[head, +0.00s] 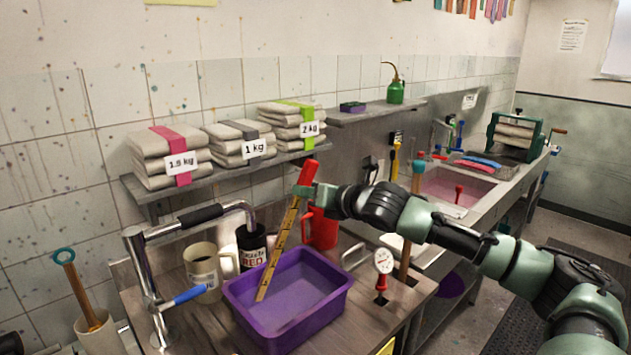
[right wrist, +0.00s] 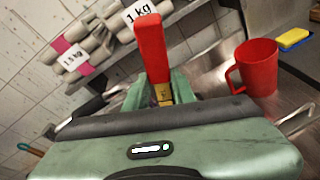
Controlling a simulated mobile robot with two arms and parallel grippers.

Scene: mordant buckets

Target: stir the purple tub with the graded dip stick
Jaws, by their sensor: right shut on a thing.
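The graded dip stick (head: 280,246) has a red handle and a yellow shaft with dark marks. My right gripper (head: 303,191) is shut on it just below the red handle. The handle also shows between the fingers in the right wrist view (right wrist: 151,48). The stick leans, its top to the right, and its lower end is inside the purple tub (head: 292,338) near the left side. I cannot tell whether the tip is under the purple liquid or touches the bottom. The tub stands on the worktop. My left gripper is not in view.
A metal tap with a blue lever (head: 187,296) stands left of the tub. A white mug (head: 202,271), a dark can (head: 251,246) and a red jug (head: 322,230) stand behind it. A dial gauge (head: 383,262) is to the right.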

